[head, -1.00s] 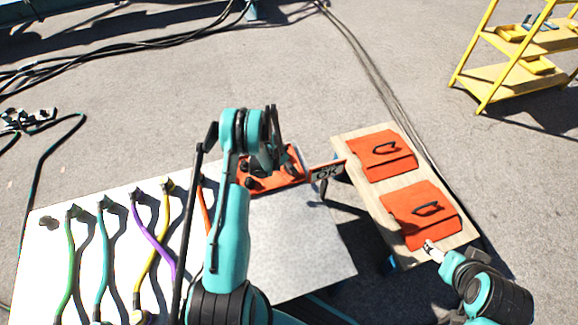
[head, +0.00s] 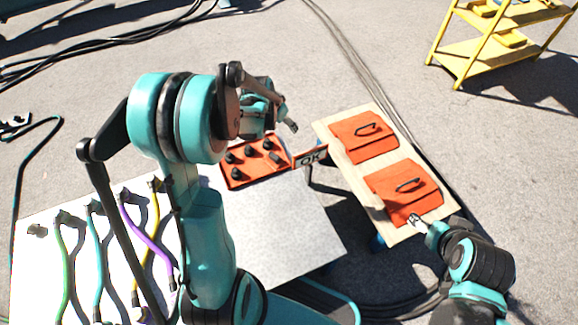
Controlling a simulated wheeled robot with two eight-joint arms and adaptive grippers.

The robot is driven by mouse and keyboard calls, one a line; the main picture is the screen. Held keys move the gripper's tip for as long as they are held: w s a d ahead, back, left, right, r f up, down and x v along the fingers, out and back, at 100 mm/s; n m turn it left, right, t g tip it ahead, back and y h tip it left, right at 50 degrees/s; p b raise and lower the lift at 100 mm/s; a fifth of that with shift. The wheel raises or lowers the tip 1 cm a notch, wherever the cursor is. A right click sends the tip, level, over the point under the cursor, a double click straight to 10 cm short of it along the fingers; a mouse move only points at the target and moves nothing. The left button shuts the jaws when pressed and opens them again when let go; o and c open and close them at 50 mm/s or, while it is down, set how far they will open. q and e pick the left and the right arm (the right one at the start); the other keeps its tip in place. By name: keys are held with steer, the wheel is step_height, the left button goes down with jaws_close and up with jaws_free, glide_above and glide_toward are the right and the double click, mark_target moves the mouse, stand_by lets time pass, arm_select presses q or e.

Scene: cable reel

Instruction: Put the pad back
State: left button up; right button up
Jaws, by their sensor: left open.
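No thing stands out clearly as the pad. An orange tray (head: 238,180) at the back of the white table holds several round black knobs and a small dark flat piece (head: 276,157) at its right end; I cannot tell whether that piece is the pad. My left gripper (head: 276,122) is open above the tray's back edge, with no object seen in it. My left arm hides part of the table. My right gripper (head: 414,220) is at the front edge of the nearer orange case (head: 400,190); its fingers are too small to read.
A second orange case (head: 362,138) lies behind the first on a wooden board (head: 343,150). Green, teal, purple (head: 146,238) and yellow cables lie on the white table (head: 290,230), whose right part is bare. A yellow shelf (head: 480,50) stands back right.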

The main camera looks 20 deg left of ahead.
arm_select(q)
steer(key=s+d+r+n, duration=0.1)
steer(key=s+d+r, duration=0.7)
steer(key=s+r, duration=0.25)
steer(key=s+d+r+n+t, duration=0.1)
steer(key=s+d, duration=0.4)
steer(key=s, duration=0.6)
steer(key=shift+s+d+r+t+y, duration=0.15)
steer(key=shift+s+r+t+y, duration=0.2)
steer(key=shift+t, duration=0.25)
